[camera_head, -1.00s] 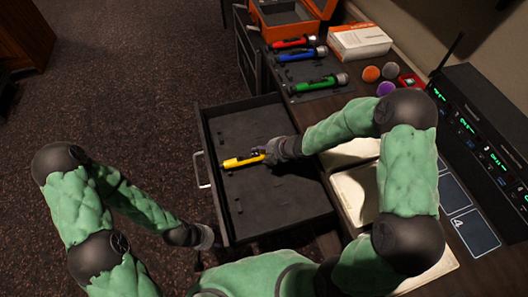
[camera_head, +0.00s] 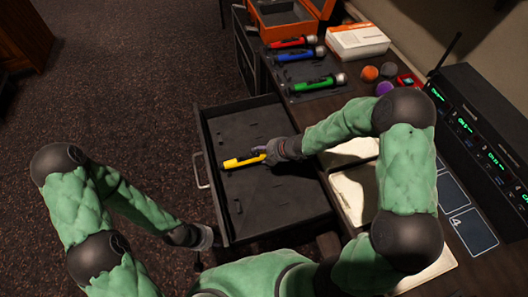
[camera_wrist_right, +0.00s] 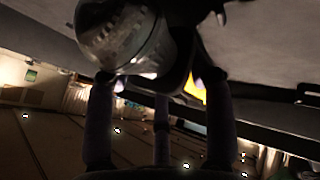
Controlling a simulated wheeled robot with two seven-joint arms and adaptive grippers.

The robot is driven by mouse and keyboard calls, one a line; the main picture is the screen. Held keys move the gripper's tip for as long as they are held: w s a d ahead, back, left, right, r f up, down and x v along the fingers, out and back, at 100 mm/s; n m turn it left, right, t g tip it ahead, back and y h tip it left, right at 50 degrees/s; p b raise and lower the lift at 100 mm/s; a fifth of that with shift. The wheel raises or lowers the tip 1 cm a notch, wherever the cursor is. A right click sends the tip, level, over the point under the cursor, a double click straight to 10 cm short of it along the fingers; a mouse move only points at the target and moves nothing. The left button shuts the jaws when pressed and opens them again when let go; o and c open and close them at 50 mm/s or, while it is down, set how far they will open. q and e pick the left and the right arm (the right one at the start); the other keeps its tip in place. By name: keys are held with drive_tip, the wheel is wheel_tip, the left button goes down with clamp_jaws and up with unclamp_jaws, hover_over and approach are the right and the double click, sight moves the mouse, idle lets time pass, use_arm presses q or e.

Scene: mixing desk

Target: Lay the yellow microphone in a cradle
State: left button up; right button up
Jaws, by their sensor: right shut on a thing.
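The yellow microphone (camera_head: 242,161) is over the open drawer (camera_head: 283,212), roughly level and pointing left. My right gripper (camera_head: 268,153) is shut on its right end. In the right wrist view, the silver mesh head (camera_wrist_right: 122,32) shows close up between the fingers, with a bit of yellow body (camera_wrist_right: 194,88) behind. Small dark holders stand on the drawer floor, near its left side. I cannot tell whether the microphone touches them or the floor. My left gripper (camera_head: 207,238) is low, outside the drawer's front left corner; its fingers are too small to read.
Red (camera_head: 293,42), blue (camera_head: 301,54) and green (camera_head: 318,83) microphones lie on the desk behind the drawer. An orange case (camera_head: 270,16), a white box (camera_head: 357,41), coloured balls and a receiver rack (camera_head: 485,130) stand around. The drawer floor is otherwise clear.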

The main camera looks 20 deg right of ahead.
drive_tip(key=shift+f+b, duration=0.7)
drive_tip(key=shift+f, duration=0.1)
idle(0.7)
drive_tip(key=o, duration=1.5)
drive_tip(key=shift+o, duration=0.2)
drive_tip(key=shift+o, duration=0.2)
drive_tip(key=o, duration=0.4)
drive_tip(key=shift+f, duration=0.1)
drive_tip(key=shift+c, duration=0.2)
drive_tip(key=shift+s, duration=0.1)
drive_tip(key=shift+r, duration=0.2)
drive_tip(key=shift+r+p, duration=3.35)
drive_tip(key=shift+r, duration=0.05)
